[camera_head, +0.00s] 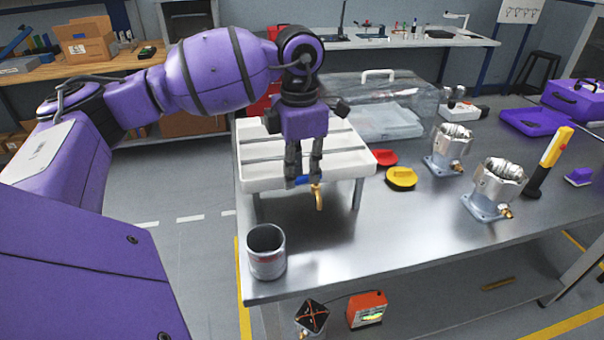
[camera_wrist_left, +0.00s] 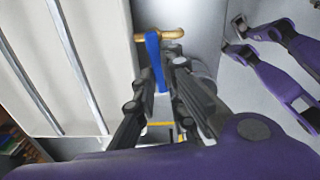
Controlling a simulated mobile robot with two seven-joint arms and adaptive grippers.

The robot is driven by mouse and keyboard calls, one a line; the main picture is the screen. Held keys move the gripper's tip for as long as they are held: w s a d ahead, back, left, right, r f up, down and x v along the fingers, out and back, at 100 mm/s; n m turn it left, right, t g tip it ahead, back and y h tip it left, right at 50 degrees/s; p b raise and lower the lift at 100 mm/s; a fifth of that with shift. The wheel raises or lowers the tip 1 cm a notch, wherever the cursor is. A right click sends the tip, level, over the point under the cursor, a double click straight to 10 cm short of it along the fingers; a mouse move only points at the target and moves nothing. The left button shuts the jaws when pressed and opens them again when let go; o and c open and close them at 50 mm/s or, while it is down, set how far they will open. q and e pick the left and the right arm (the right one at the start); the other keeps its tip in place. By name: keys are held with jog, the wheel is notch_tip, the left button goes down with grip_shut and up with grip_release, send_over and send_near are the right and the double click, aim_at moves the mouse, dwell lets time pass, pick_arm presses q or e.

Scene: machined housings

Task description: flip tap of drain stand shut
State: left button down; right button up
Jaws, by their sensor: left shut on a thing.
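The drain stand is a white ribbed tray (camera_head: 352,171) on legs at the table's left side; its white surface also fills the left of the left wrist view (camera_wrist_left: 88,20). At its front edge is a brass tap (camera_head: 318,198) with a downward spout and a blue lever (camera_head: 300,181). In the left wrist view the brass tap (camera_wrist_left: 160,34) is at the top, and the blue lever (camera_wrist_left: 153,52) reaches down between the fingers. My left gripper (camera_head: 304,182) points down at the tap, shut on the blue lever. The fingers partly hide the lever.
An open metal cup (camera_head: 266,252) stands at the table's front left corner. Red (camera_head: 383,158) and yellow (camera_head: 401,178) caps lie right of the stand. Two machined housings (camera_head: 448,148) (camera_head: 494,187) stand farther right. The front middle of the table is clear.

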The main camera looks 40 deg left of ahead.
pick_arm(q)
jog(key=shift+w+a+m, duration=0.15)
jog(key=shift+a+m, duration=0.1)
jog(key=shift+m, duration=0.65)
jog(key=c, duration=1.8)
grip_release()
notch_tip(320, 180, up, 12)
